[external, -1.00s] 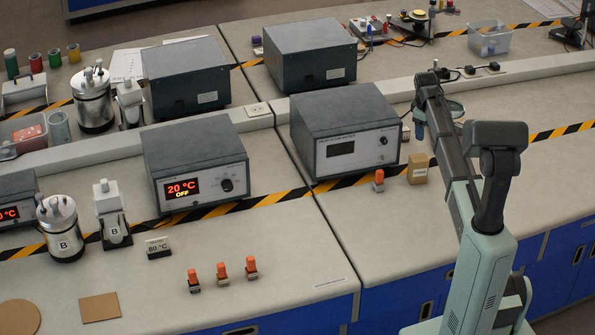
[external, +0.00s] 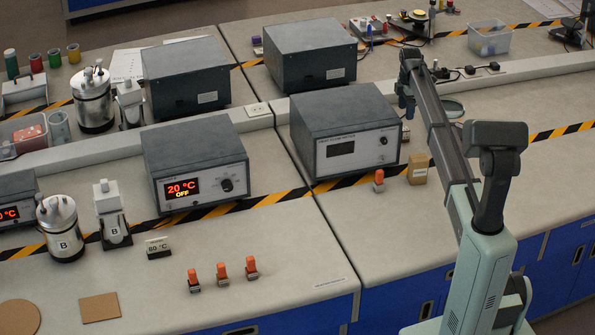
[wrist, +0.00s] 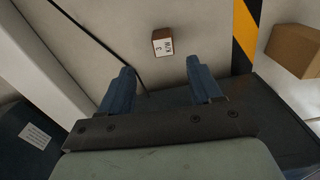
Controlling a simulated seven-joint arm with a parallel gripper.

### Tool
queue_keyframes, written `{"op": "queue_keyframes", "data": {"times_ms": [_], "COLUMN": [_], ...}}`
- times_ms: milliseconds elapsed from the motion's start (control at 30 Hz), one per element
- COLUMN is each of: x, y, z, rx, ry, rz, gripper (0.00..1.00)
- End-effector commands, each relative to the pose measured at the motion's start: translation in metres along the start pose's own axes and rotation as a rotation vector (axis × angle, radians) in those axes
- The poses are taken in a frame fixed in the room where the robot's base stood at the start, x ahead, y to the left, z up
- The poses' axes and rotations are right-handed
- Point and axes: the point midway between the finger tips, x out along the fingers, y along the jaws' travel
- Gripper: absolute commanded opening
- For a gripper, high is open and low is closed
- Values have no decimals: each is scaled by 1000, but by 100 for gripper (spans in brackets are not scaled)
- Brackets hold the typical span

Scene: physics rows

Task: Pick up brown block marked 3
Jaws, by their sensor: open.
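A small brown block (wrist: 158,47) with a white label shows in the upper middle of the wrist view. Its label appears turned sideways and seems to carry a 3. In the external view a small block (external: 405,134), probably the same one, is partly hidden beside the flow meter's right rear edge. My gripper (wrist: 162,84) is open, its two blue fingers apart with nothing between them. The block lies beyond the fingertips in the wrist view, apart from them. In the external view my gripper (external: 406,106) is above the bench, by the meter's rear right corner.
The dark heat flow meter (external: 345,130) stands close to my gripper. A larger tan block (external: 418,169) and an orange-topped item (external: 378,180) stand near its front right corner. A raised ledge (external: 535,68) with plugs runs behind. The bench to the right is largely clear.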

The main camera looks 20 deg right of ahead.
Motion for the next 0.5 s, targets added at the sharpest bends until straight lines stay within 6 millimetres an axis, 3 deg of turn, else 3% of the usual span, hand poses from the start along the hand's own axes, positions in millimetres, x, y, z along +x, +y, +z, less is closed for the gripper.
{"op": "queue_keyframes", "data": {"times_ms": [200, 500], "x": [38, 54], "y": [-1, -2], "z": [0, -2], "rx": [1, 1], "ry": [0, 0], "rz": [-2, 0], "gripper": [64, 64]}}
